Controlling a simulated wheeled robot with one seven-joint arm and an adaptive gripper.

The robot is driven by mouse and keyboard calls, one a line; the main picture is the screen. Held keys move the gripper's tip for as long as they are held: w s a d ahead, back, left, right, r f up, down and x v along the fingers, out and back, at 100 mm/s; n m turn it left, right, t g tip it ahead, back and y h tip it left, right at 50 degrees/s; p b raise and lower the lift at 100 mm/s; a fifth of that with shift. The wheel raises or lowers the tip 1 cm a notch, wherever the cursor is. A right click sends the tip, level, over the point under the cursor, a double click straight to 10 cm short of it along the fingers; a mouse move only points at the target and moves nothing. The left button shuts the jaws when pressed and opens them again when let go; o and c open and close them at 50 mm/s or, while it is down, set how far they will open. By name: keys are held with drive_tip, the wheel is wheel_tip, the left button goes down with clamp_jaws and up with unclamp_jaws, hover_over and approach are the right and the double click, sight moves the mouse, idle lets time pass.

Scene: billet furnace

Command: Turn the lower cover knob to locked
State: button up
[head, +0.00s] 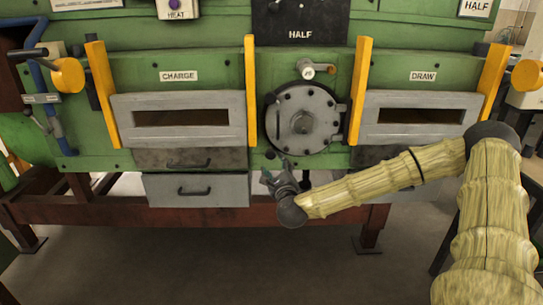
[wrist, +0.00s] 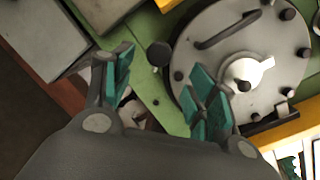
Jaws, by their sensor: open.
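The round grey bolted cover (head: 302,105) is on the green furnace front between the two yellow bars, and it fills the upper right of the wrist view (wrist: 215,62). A small dark round knob (head: 270,154) sits on the green panel just below and left of the cover. It shows in the wrist view (wrist: 160,53) too, ahead of and between my fingers. Its lock marking is not readable. My gripper (wrist: 168,78) is open and empty, its green-padded fingers apart. In the head view my gripper (head: 268,176) is just below this knob; contact cannot be told.
A grey drawer (head: 197,190) is left of my gripper. Charge slot (head: 180,118) and draw slot (head: 420,116) flank the cover. Yellow bars (head: 251,90) and (head: 360,90) stand out on both sides. A red-brown beam (head: 150,217) runs below; open floor lies in front.

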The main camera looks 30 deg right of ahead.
sight(271, 156)
drive_tip(key=p+x, duration=0.1)
drive_tip(key=x, duration=0.8)
